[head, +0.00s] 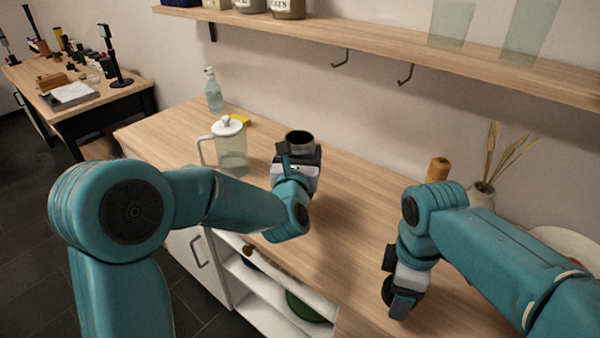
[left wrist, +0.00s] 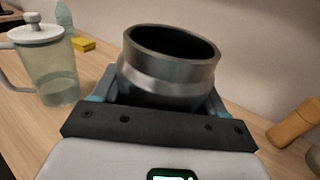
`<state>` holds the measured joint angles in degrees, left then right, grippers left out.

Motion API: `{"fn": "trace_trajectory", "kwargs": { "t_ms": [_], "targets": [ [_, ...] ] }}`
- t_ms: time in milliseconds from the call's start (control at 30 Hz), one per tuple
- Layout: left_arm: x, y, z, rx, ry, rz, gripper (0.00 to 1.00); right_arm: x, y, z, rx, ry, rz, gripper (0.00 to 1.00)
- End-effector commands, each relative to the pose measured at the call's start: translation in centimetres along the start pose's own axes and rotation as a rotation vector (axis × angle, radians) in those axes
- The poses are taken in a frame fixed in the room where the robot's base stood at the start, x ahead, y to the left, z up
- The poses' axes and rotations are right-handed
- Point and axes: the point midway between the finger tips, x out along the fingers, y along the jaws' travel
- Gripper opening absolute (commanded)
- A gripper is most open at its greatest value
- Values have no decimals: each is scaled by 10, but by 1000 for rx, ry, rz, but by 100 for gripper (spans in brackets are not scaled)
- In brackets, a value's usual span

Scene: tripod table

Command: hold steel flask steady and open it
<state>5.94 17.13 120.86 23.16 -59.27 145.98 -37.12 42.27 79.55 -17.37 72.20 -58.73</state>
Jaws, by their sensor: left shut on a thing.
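The steel flask (head: 300,138) stands upright near the middle of the counter, partly hidden by my left gripper (head: 297,160). In the left wrist view its bare metal neck and open, dark mouth (left wrist: 168,75) rise between my left fingers, with no lid on it. My left gripper is shut around the flask body. My right gripper (head: 402,302) is low over the counter at the front right, apart from the flask and pointing down. A dark round shape shows beside its fingers; I cannot tell whether it is a lid or whether the fingers are closed on it.
A glass pitcher with a white lid (head: 230,148) stands left of the flask. A clear bottle (head: 213,92) and yellow sponge (head: 240,121) are behind it. A wooden mill (head: 438,170) and vase (head: 481,195) stand at right. A shelf (head: 380,45) hangs above.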

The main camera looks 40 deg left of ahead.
Motion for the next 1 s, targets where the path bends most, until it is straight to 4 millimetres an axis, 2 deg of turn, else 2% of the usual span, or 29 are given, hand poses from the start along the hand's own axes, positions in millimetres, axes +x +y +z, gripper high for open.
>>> {"fn": "trace_trajectory", "kwargs": {
  "t_ms": [167,300,400,800,833,900,1000],
  "targets": [
    [2,0,-16,1,-2,2,0,0,2,-1,0,0,-1,35],
    [4,0,-41,1,1,2,0,1,3,-2,-1,0,-1,35],
    [5,0,-51,1,-2,2,0,1,4,-2,-1,0,-1,35],
    [5,0,-55,-1,-5,2,0,6,4,-2,0,0,0,35],
    [5,0,-55,0,-2,1,75,6,4,-2,0,0,0,35],
    [5,0,-54,0,-2,1,98,4,4,-2,0,0,0,35],
    [5,0,-54,0,-2,2,98,4,4,-2,0,0,0,35]
  ]
}}
